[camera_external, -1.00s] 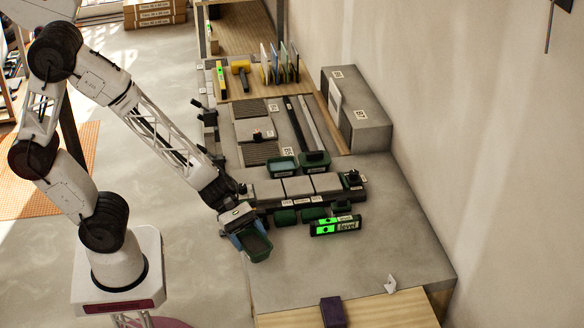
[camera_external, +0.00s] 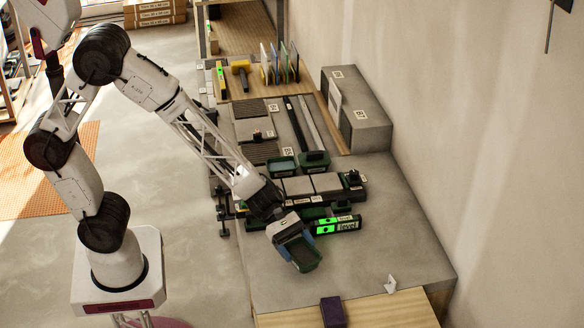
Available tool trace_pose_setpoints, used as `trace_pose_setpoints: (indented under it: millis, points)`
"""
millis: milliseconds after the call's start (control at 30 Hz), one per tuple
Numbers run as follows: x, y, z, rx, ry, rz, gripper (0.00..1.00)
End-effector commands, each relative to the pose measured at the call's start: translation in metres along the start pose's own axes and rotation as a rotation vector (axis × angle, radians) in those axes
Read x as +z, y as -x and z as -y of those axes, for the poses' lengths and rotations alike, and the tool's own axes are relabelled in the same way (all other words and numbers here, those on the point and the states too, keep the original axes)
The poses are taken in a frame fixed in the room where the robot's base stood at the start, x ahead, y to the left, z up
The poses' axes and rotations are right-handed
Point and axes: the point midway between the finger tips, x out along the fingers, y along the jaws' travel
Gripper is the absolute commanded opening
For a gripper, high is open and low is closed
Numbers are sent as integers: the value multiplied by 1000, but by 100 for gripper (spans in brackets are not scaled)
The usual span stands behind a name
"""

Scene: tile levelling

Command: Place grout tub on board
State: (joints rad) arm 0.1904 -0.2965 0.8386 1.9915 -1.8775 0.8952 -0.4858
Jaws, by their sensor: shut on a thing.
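My gripper (camera_external: 287,230) is shut on the grout tub (camera_external: 305,256), a blue-green tub with a dark inside. The tub hangs tilted over the grey worktop, and the fingers are partly hidden by my wrist. A pale wooden board (camera_external: 383,308) lies at the front edge of the worktop, below and to the right of the tub and apart from it. Another wooden surface (camera_external: 246,90) with tools is at the back; I cannot tell which one the task calls the board.
A black level with green lit displays (camera_external: 337,226) lies just right of my gripper. A row of grey tiles (camera_external: 299,186) and green tubs (camera_external: 282,166) are behind it. A purple block (camera_external: 333,312) and a small white piece (camera_external: 391,284) are in front. Bare grey worktop (camera_external: 385,245) lies to the right.

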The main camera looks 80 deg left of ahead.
Motion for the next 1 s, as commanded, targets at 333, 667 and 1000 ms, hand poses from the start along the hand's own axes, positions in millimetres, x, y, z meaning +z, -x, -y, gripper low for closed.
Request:
trace_pose_setpoints:
  millis: [333, 667, 1000]
  points:
    - [1, -4, -4, 0, 0, 0, 37]
    - [-14, -10, -2, 0, 1, -1, 37]
    - [-31, -17, 0, 1, -1, 1, 37]
